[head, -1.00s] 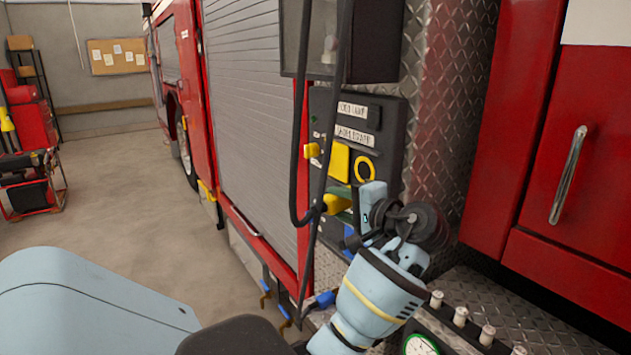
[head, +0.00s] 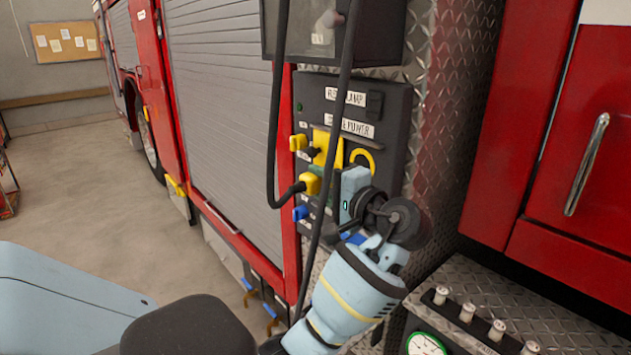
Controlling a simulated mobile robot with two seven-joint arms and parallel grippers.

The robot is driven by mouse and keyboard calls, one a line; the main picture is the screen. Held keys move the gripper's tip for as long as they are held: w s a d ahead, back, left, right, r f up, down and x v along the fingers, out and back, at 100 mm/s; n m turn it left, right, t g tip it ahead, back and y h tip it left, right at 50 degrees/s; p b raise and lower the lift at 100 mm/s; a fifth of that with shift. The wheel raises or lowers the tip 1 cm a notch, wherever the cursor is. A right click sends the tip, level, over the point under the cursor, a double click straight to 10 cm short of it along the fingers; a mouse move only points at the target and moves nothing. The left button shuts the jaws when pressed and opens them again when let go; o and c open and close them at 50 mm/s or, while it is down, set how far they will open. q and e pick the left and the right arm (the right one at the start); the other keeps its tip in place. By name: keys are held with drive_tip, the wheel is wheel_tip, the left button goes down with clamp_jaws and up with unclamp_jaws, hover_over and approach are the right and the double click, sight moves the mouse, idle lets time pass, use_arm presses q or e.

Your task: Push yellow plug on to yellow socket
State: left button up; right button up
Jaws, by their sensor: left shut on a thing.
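The yellow plug (head: 311,183) has a black cable on its left side that loops up. My left gripper (head: 338,190) is shut at the plug's right side, in front of the lower part of the dark panel. Its fingertips are mostly hidden by its own light blue body. On the panel above the plug are a yellow plate (head: 325,146), a yellow ring (head: 364,157) and a small yellow knob (head: 298,142). I cannot tell which is the yellow socket, or whether the plug touches the panel. My right gripper is not in view.
The dark panel (head: 392,115) is set in the red truck, beside a grey shutter (head: 225,110). Black cables hang in front of it. A small blue part (head: 300,213) is below the plug. A ledge with several pale knobs (head: 467,306) is at lower right.

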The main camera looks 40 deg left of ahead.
use_arm(q)
drive_tip(key=shift+d, duration=0.15)
drive_tip(key=shift+w, duration=0.25)
drive_tip(key=w, duration=0.6)
drive_tip(key=shift+d, duration=0.2)
drive_tip(key=shift+w, duration=0.2)
idle(1.4)
drive_tip(key=shift+w, duration=0.35)
idle(0.6)
drive_tip(key=o, duration=1)
